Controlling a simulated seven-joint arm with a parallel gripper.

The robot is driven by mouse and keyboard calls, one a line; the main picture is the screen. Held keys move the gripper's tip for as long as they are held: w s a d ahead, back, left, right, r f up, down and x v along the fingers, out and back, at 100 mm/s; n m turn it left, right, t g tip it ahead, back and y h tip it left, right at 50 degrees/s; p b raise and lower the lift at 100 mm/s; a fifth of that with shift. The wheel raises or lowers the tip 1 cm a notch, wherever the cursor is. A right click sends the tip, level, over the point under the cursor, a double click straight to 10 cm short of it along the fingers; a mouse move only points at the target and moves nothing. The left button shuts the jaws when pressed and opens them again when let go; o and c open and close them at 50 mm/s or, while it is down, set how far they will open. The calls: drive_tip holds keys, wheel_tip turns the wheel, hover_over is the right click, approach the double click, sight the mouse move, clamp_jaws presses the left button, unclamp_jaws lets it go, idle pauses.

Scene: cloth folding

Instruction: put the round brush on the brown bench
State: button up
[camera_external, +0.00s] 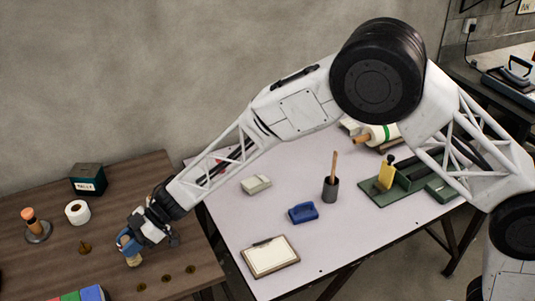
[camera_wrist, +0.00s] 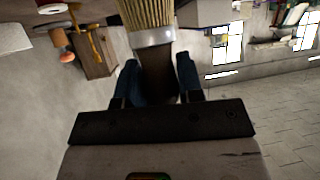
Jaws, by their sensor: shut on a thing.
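My gripper (camera_external: 129,246) is over the brown bench (camera_external: 207,268) in the outside view. In the wrist view its blue fingers (camera_wrist: 157,84) are shut on the dark handle of the round brush (camera_wrist: 153,37). The brush has pale bristles and a silvery metal band, and points away from the wrist. In the outside view the tan end of the brush (camera_external: 134,260) shows just below the fingers, low over the bench. I cannot tell whether it touches the bench top. The fingers hide part of the handle.
On the bench, a small brown cone-like piece (camera_external: 84,248), a white roll (camera_external: 77,212), a dark green box (camera_external: 88,180) and an orange-topped post (camera_external: 36,225) stand left of my gripper. Several small brown discs (camera_external: 168,279) lie in front. A pale table (camera_external: 225,222) adjoins at right.

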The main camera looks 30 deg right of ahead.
drive_tip(key=shift+f, duration=1.1)
drive_tip(key=shift+f, duration=0.15)
drive_tip(key=o, duration=0.9)
drive_tip(key=shift+o, duration=0.2)
drive_tip(key=shift+d+r, duration=0.35)
drive_tip(key=v, duration=1.1)
drive_tip(key=shift+w+d, duration=0.15)
drive_tip(key=shift+d, duration=0.05)
